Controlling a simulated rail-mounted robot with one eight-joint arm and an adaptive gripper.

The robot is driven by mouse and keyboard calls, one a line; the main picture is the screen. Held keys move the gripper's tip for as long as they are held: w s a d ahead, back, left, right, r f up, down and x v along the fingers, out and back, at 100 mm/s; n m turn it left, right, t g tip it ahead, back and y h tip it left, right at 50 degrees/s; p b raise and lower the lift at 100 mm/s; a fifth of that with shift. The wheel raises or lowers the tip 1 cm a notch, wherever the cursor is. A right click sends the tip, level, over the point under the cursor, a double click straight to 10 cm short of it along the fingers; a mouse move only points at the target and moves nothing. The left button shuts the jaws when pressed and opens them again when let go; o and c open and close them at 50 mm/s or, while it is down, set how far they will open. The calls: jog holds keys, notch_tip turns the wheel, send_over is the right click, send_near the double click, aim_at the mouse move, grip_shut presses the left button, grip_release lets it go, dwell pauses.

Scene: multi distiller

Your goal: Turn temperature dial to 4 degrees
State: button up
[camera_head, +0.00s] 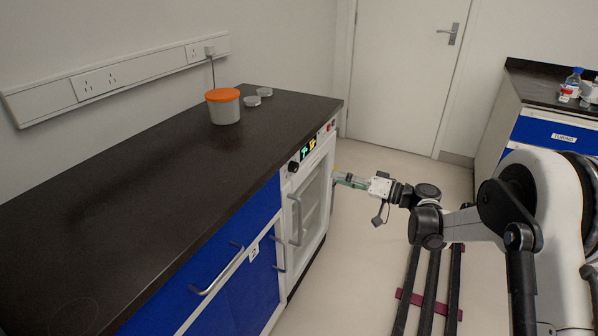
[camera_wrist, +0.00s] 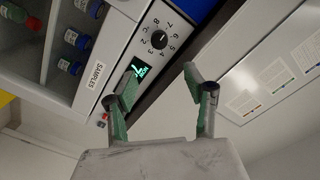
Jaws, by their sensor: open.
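The temperature dial (camera_head: 293,166) is a round black knob on the white front panel of the under-counter unit. In the wrist view the dial (camera_wrist: 159,39) shows inside a ring of printed numbers; I cannot tell surely which number it points to. The lit display (camera_wrist: 140,70) beside it shows green characters too small to read; it also shows in the head view (camera_head: 308,148). My gripper (camera_wrist: 160,72) is open and empty, with its green-padded fingers apart and the dial beyond their tips. In the head view my gripper (camera_head: 340,179) is in front of the unit, apart from the dial.
The unit's glass door (camera_head: 311,199) has a handle (camera_head: 296,220); bottles stand inside behind a SAMPLES label (camera_wrist: 97,75). The dark counter (camera_head: 170,160) overhangs the panel and holds an orange-lidded tub (camera_head: 224,109) and small dishes. Floor to the gripper's right is partly free.

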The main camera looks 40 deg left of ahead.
aim_at(297, 167)
jog(key=s+a+b, duration=0.1)
jog(key=a, duration=0.3)
jog(key=s+a+b, duration=0.1)
jog(key=a, duration=0.4)
jog(key=s+a+b, duration=0.1)
jog(key=a, duration=0.4)
jog(key=shift+f, duration=0.25)
jog(key=shift+c, duration=0.3)
jog(key=c, duration=1.1)
jog(key=shift+o, duration=0.2)
